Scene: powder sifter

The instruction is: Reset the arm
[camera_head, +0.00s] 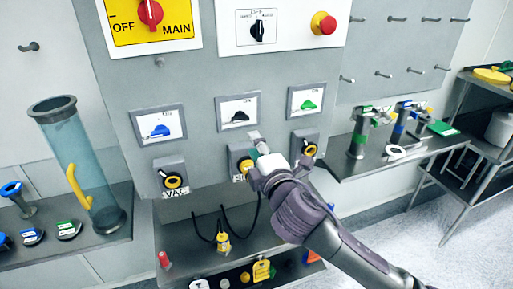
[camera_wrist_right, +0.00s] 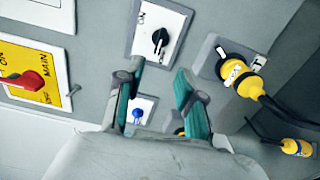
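My right arm comes in from the lower right in the head view. Its gripper (camera_head: 257,142) is in front of the grey wall panel (camera_head: 205,75), close to the middle yellow plug (camera_head: 241,160) and partly hiding it. In the right wrist view the two teal-padded fingers (camera_wrist_right: 160,70) are spread apart with nothing between them. A yellow plug (camera_wrist_right: 240,74) with a black cable sits in a grey socket box to the right of the fingers, apart from them. My left gripper is not in view.
A red-and-yellow main switch (camera_head: 150,14) and a red emergency button (camera_head: 322,23) are above. A tall blue-tinted cylinder (camera_head: 82,165) stands on the left shelf. Tools stand on the right shelf (camera_head: 385,165). A lower shelf holds a yellow plug (camera_head: 223,242) and small items.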

